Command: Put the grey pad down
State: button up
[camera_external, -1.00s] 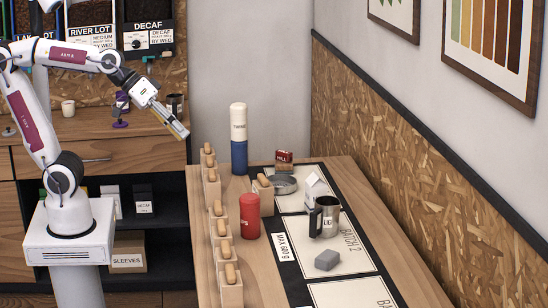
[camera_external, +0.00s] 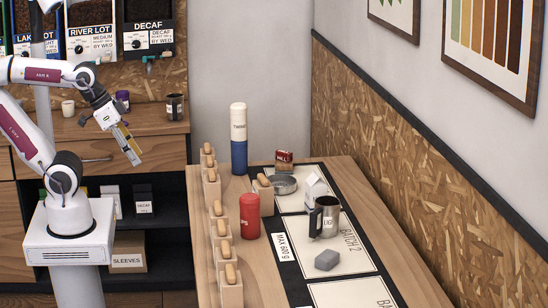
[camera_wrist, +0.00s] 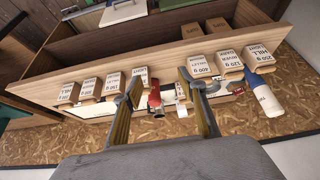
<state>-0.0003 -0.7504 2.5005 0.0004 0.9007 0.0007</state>
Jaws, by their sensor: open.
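A small grey block (camera_external: 326,260), which looks like the grey pad, rests on the lower part of the BATCH 2 mat (camera_external: 352,262) in the external view. I cannot make it out clearly in the wrist view. My gripper (camera_external: 137,158) is open and empty, raised in front of the back cabinet at the left, well away from the block. In the wrist view its two fingers (camera_wrist: 158,85) stand apart with nothing held between them.
A steel mug (camera_external: 325,217) stands just behind the block. A red container (camera_external: 250,216), a blue bottle with white top (camera_external: 239,140) and a row of wooden holders (camera_external: 222,245) line the table's left side. A metal dish (camera_external: 284,185) lies farther back.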

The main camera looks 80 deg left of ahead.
jog(key=shift+w+d, duration=0.1)
jog(key=shift+w, duration=0.05)
grip_shut()
jog(key=w+d+n+h, duration=0.2)
jog(key=w+d+n, duration=0.15)
jog(key=w, duration=0.35)
jog(key=w+d+n+g+h, duration=0.1)
jog(key=w+d+n, duration=0.2)
jog(key=w+n, duration=0.3)
jog(key=w+d+n+h, duration=0.2)
jog(key=w+d+n, duration=0.15)
jog(key=w, duration=0.45)
jog(key=w+d+f+n+h, duration=0.1)
jog(key=w+d+f+n, duration=0.1)
jog(key=w+f+n, duration=0.3)
jog(key=w+d+f+n+h, duration=0.1)
jog(key=w+f+n, duration=0.5)
jog(key=w, duration=0.8)
notch_tip(320, 180, down, 2)
jog(key=shift+w+d+f+h, duration=0.1)
jog(key=shift+w+d+h, duration=0.15)
jog(key=shift+d, duration=0.25)
jog(key=shift+s, duration=0.1)
